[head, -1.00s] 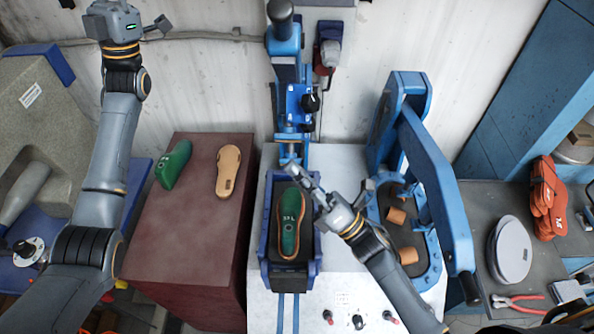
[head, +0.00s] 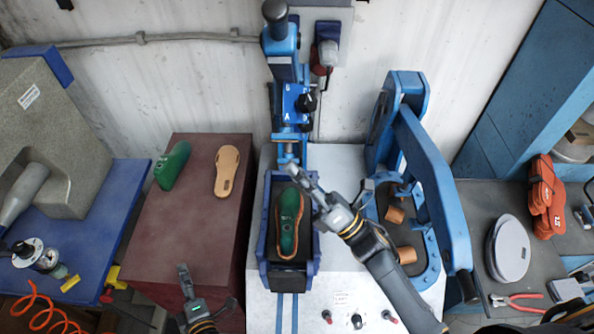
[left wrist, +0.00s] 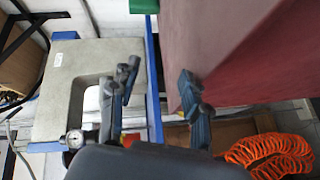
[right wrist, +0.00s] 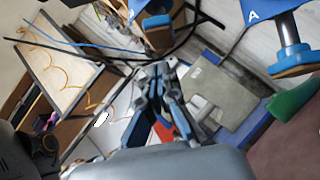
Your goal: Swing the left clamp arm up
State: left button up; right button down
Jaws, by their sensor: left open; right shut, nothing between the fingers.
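The left clamp arm (head: 290,100) stands raised at the back of the white machine bed, blue with a black knob on top. Its round pad (right wrist: 295,65) shows in the right wrist view. Below it, a green last with a tan edge (head: 289,222) lies in the blue-walled left station (head: 264,235). My right gripper (head: 300,180) is shut and empty, over the upper right of that station and apart from the clamp arm. My left gripper (head: 187,284) is open and empty at the near end of the maroon block, well away from the clamp arm.
The right clamp arm (head: 438,185) slants down over the right station, where tan pieces (head: 395,214) lie. A green last (head: 173,165) and a tan sole (head: 228,172) lie on the maroon block (head: 190,220). A grey disc (head: 508,250) and red pliers (head: 515,300) lie at right.

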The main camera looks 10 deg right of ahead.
pick_arm(q)
jog(key=s+d+f+m+g+h, duration=0.2)
jog(key=s+d+f+m+h, duration=0.15)
jog(key=f, duration=0.35)
jog(key=s+d+f+m+g+h, duration=0.2)
jog(key=s+f+m, duration=0.3)
jog(key=f, duration=0.2)
jog(key=s+a+f+m+g, duration=0.3)
jog(key=s+f+m+g, duration=0.2)
jog(key=s, duration=0.7)
jog(key=s+a+f+m+g, duration=0.2)
jog(key=s+f+m+g, duration=0.3)
jog(key=s+f+m, duration=0.3)
jog(key=s+f, duration=0.2)
jog(key=s, duration=0.2)
jog(key=shift+a+b, duration=0.4)
pick_arm(e)
jog(key=r, duration=0.1)
jog(key=w+r, duration=0.1)
jog(key=r, duration=0.1)
jog(key=w+r, duration=0.1)
jog(key=shift+d+r, duration=0.2)
jog(key=shift+r, duration=0.15)
pick_arm(q)
jog(key=shift+s+f, duration=0.1)
pick_arm(e)
jog(key=v, duration=1.2)
